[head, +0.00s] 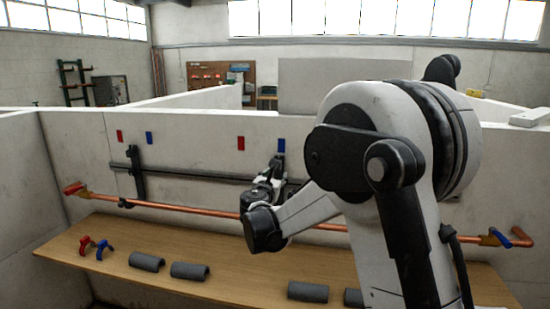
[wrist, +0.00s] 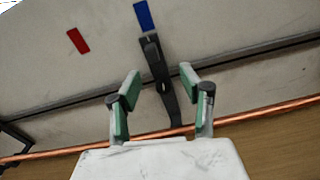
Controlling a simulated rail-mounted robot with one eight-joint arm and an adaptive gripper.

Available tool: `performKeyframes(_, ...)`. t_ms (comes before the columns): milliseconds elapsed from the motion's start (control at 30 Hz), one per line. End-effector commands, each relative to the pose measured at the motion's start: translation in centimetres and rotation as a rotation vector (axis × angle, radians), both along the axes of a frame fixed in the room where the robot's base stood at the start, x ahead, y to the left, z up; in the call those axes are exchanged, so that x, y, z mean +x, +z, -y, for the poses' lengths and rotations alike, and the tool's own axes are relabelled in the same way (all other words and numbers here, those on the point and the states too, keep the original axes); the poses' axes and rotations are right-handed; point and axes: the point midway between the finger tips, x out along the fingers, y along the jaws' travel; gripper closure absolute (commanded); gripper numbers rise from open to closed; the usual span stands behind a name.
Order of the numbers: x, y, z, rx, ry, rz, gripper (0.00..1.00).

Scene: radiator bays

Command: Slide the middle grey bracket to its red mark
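The middle grey bracket (wrist: 158,80) is a dark upright piece on the black rail, with its top just below a blue mark (wrist: 144,16). Its red mark (wrist: 78,40) is on the wall to the left, also seen in the head view (head: 241,143). My gripper (wrist: 160,88) is open, with one green-padded finger on each side of the bracket in the wrist view. I see gaps between the pads and the bracket; I cannot tell the depth between them. In the head view my gripper (head: 268,183) and wrist largely hide this bracket.
A copper pipe (head: 190,208) runs along the wall below the black rail (head: 205,177). Another bracket (head: 137,178) stands at left. The wooden bench (head: 120,255) holds grey pipe shells (head: 190,271), a red clip (head: 85,244) and a blue clip (head: 104,249). My arm hides the right part.

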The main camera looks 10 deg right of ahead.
Motion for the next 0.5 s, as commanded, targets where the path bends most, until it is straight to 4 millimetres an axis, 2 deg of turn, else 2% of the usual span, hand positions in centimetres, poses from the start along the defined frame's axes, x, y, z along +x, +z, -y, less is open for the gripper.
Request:
performKeyframes(100, 1.3, -0.3, -1.0, -0.094, 0.018, -0.008, 0.6)
performKeyframes(233, 1.9, -0.5, -1.4, -0.135, 0.026, -0.012, 0.6)
performKeyframes(367, 2.8, -0.5, -1.0, -0.139, 0.026, -0.012, 0.6)
performKeyframes(500, 4.7, -0.5, -0.1, -0.136, 0.024, -0.013, 0.6)
